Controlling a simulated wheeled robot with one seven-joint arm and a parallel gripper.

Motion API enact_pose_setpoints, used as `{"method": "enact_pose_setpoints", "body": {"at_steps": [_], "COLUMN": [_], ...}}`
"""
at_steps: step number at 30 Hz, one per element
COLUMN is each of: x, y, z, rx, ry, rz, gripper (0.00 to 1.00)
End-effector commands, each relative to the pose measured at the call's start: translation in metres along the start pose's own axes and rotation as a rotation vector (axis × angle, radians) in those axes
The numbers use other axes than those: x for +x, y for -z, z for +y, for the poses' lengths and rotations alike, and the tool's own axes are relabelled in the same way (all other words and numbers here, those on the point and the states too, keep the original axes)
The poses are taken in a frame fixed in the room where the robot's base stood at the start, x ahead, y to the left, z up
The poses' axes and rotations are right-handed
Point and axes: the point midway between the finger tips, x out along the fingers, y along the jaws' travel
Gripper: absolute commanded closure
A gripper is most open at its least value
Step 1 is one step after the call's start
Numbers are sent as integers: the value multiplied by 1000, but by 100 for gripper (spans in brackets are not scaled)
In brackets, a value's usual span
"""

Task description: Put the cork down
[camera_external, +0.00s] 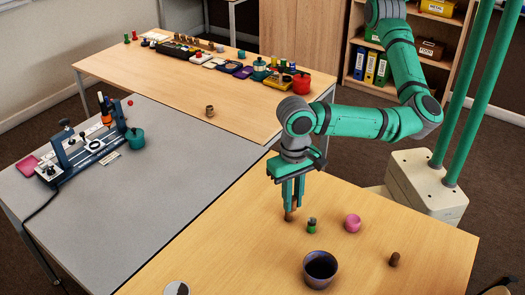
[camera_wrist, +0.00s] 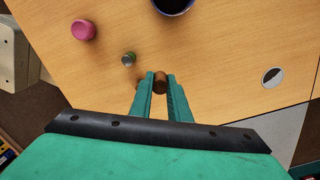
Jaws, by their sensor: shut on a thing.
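My gripper (camera_external: 290,207) is green and points down over the front wooden table (camera_external: 230,235). Its fingers are shut on a small brown cork (camera_external: 289,215). In the wrist view the cork (camera_wrist: 160,84) sits between the two fingertips (camera_wrist: 160,88). The cork is low, close to the tabletop; I cannot tell whether it touches the wood. The fingers hide part of it.
A dark bowl (camera_external: 320,269) and a brown piece (camera_external: 394,259) are nearer the front. A round disc (camera_external: 177,288) lies front left. Clear wood lies left of my gripper.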

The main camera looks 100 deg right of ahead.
Motion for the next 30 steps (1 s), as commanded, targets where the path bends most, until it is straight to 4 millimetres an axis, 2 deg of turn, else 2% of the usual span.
{"method": "enact_pose_setpoints", "body": {"at_steps": [1, 6, 9, 12, 15, 20, 30], "x": [-2, -6, -9, -10, -10, -6, 26], "y": [-22, -86, -114, -134, -144, -149, -147], "z": [-3, -7, -6, -4, -2, -1, -1], "rx": [-42, -153, -202, -236, -254, -262, -261], "ry": [-1, 1, 3, 4, 4, 5, 3], "rz": [2, 13, 20, 25, 28, 30, 30], "gripper": [100, 100, 100, 100, 100, 100, 100]}}
